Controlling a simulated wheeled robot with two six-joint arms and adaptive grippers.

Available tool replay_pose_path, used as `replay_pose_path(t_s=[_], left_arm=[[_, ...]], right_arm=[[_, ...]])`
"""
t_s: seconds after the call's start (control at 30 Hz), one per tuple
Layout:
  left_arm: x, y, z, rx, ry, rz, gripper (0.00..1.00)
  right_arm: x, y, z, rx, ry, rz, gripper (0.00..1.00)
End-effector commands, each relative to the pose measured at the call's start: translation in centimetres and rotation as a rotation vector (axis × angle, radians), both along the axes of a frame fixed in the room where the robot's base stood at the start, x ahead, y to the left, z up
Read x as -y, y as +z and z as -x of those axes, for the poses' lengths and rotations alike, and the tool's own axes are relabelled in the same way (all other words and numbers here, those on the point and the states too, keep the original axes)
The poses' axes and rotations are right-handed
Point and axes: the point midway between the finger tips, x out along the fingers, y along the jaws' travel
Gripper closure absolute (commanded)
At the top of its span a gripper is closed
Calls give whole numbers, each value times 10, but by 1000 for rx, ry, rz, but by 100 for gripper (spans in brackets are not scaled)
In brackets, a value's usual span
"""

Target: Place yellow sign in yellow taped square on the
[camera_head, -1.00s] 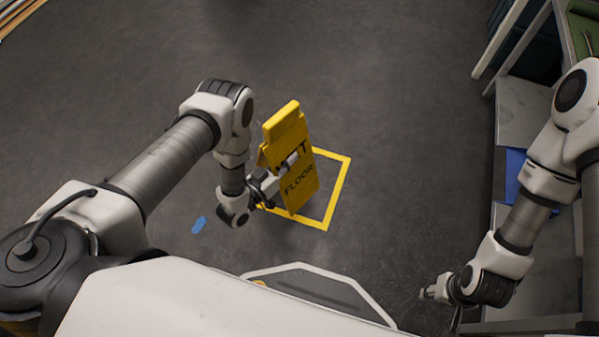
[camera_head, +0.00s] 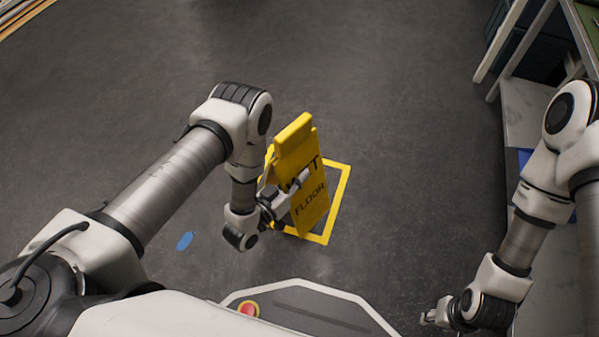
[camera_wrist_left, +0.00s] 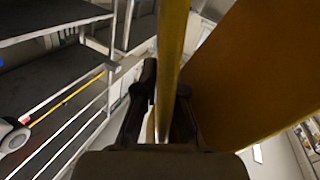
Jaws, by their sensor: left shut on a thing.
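The yellow sign (camera_head: 309,207) with dark "FLOOR" lettering is upright and slightly tilted in the head view. My left gripper (camera_head: 294,186) is shut on it around its middle. In the left wrist view, the sign's yellow panel (camera_wrist_left: 245,75) fills the upper right, and a narrow yellow edge runs between the fingers of my left gripper (camera_wrist_left: 163,100). The yellow taped square (camera_head: 340,193) lies on the floor behind and beneath the sign, which hides part of it. Whether the sign's bottom touches the floor cannot be told. My right gripper (camera_head: 430,318) is at the lower right, away from the sign, and looks empty.
A blue mark (camera_head: 185,240) lies on the floor left of the square. A shelf or bench (camera_head: 525,112) stands along the right side. The dark floor (camera_head: 370,80) beyond the square is clear.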

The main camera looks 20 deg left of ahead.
Motion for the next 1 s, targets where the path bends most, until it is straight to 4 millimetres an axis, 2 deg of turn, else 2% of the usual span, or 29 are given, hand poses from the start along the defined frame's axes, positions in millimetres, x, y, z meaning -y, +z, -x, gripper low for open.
replay_pose_path(t_s=[0.03, 0.07, 0.13, 0.23, 0.3, 0.4, 0.63, 0.97, 1.0], left_arm=[[-2, -14, -5, 4, 1, 0, 100], [-2, -14, -8, 4, 1, 0, 100], [-9, -7, -27, 10, 4, -1, 100], [-16, -9, -56, 11, 2, 0, 100], [-20, -10, -70, 7, 2, 1, 100], [-24, -9, -82, 5, 2, 0, 100], [-24, -45, -84, 2, 0, 1, 100], [-24, -45, -84, 1, 0, 0, 100], [-24, -45, -84, -1, 0, 0, 85]], right_arm=[[0, -29, 0, 0, 0, 0, 60], [0, -38, 0, 0, 0, 0, 60], [0, -42, 0, 0, -1, 0, 60], [0, -54, -2, 4, -5, 0, 60], [1, -60, -2, 5, -6, 1, 60], [1, -64, -2, 6, -8, 1, 60], [2, -94, -4, 10, -14, 1, 60], [2, -91, -4, 11, -14, 2, 60], [2, -91, -4, 11, -14, 2, 60]])
